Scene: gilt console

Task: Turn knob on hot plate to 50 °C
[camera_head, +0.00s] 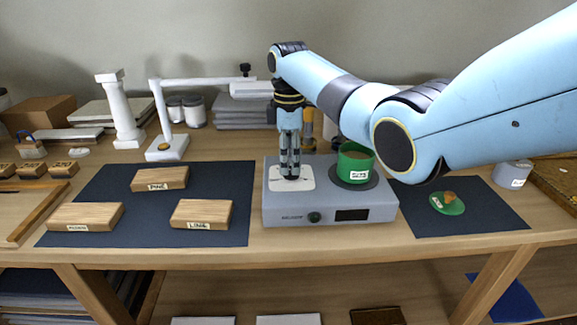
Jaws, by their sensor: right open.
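The grey hot plate (285,213) stands at the middle of the table, near its front edge. My right gripper (290,176) points down over the white plate on the left part of the top, above and behind the knob. It is open, with nothing seen between its fingers. My left gripper does not show.
Labelled wooden blocks (201,213) lie on a dark mat (120,225) at left. A green lid (447,204) lies on another dark mat (490,219) at right. A white lamp (168,148), a column (119,108) and jars stand behind. The table's front edge is clear.

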